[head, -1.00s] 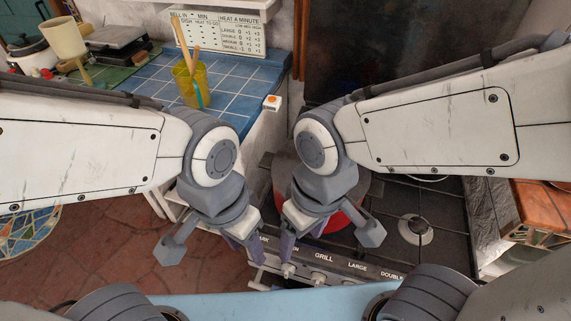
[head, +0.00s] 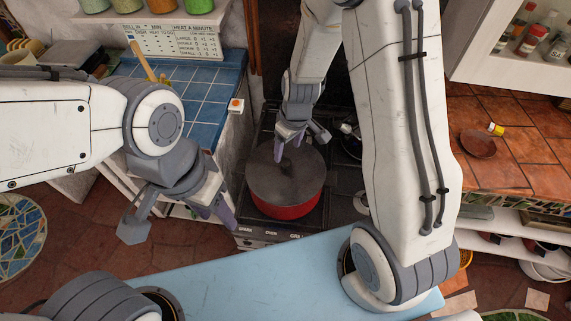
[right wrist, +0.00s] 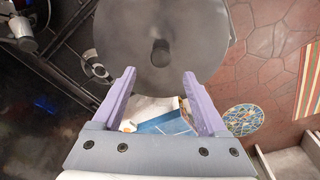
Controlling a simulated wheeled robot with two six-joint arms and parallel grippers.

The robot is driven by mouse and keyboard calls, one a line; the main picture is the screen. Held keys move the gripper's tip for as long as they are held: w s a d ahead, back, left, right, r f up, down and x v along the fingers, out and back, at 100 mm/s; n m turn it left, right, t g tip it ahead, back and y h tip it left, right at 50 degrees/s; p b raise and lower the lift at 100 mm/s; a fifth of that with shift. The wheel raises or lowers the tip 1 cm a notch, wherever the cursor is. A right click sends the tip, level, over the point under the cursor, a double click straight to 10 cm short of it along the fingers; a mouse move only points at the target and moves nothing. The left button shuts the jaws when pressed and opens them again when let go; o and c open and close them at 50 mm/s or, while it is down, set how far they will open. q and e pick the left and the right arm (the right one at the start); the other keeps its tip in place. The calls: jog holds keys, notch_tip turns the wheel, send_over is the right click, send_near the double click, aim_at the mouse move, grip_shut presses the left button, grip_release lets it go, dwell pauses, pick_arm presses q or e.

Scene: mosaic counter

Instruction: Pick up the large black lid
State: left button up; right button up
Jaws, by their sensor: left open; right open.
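The large black lid (head: 290,185) lies flat on a red pot (head: 285,211) on the stove. Its dark round knob shows in the middle of the lid in the right wrist view (right wrist: 160,52). My right gripper (head: 288,150) is open and empty, above the lid close to the knob. In the right wrist view the open purple fingers (right wrist: 160,80) point toward the lid, with the knob beyond the tips and roughly centred between them. My left gripper (head: 224,214) is open and empty, left of the pot near the stove's front edge.
The blue-tiled counter (head: 195,90) lies left of the stove (head: 335,213), with an orange-buttoned white box (head: 236,105) at its edge. An orange-tiled counter (head: 520,150) with a brown dish (head: 478,143) is on the right. A spice shelf hangs at the upper right.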

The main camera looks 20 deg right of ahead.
aim_at(286, 162)
notch_tip(286, 162, down, 3)
jog(key=shift+w+a+r, duration=0.1)
jog(key=shift+w+r, duration=0.05)
jog(key=f+b, duration=0.1)
jog(key=f, duration=0.1)
jog(key=f+b, duration=0.1)
jog(key=f, duration=0.2)
jog(key=shift+w+a, duration=0.15)
jog(key=shift+w, duration=0.05)
jog(key=shift+r, duration=0.1)
grip_shut()
